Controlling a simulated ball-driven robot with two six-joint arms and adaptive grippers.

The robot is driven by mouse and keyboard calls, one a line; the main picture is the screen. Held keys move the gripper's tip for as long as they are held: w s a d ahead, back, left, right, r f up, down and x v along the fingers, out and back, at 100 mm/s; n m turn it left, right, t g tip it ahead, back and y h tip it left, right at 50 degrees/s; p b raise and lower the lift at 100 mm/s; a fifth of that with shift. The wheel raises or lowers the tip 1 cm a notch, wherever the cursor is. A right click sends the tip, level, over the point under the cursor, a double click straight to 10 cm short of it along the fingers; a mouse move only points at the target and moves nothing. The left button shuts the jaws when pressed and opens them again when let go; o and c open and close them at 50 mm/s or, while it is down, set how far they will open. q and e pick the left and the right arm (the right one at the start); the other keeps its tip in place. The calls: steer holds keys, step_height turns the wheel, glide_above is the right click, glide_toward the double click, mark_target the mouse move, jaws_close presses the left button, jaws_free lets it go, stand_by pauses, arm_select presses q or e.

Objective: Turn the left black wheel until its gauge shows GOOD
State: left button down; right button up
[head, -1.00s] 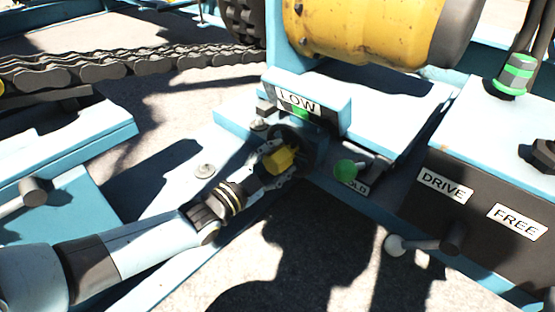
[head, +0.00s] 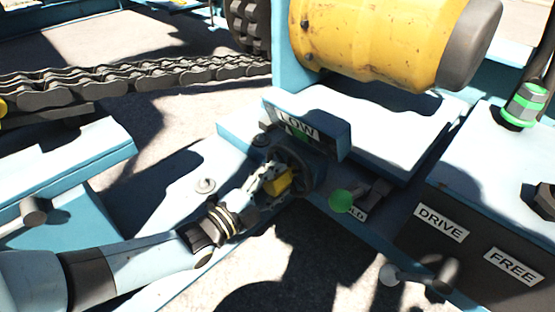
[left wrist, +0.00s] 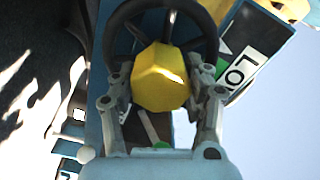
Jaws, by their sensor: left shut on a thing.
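The left black wheel (head: 307,165) stands in front of a blue block and carries a yellow hub knob (head: 278,181). In the left wrist view the wheel's dark rim (left wrist: 206,30) arcs behind the yellow knob (left wrist: 160,78). My left gripper (head: 272,183) is shut on the yellow knob, one finger on each side, as the left wrist view (left wrist: 160,92) also shows. The gauge (head: 299,128) above the wheel reads LOW, with a green patch below the word. My right gripper is not in view.
A green-knobbed lever (head: 341,201) stands just right of the wheel, by a partly hidden label. A heavy chain (head: 130,82) runs behind at left.

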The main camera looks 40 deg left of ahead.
arm_select(q)
steer(key=shift+m+p, duration=0.35)
steer(key=shift+m, duration=1.15)
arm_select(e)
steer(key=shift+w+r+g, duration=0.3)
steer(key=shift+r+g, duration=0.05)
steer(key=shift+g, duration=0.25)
arm_select(q)
steer(key=c, duration=0.5)
jaws_free()
steer(key=shift+c, duration=0.2)
steer(key=s+a, duration=0.1)
steer(key=s, duration=1.1)
steer(key=shift+f, duration=0.1)
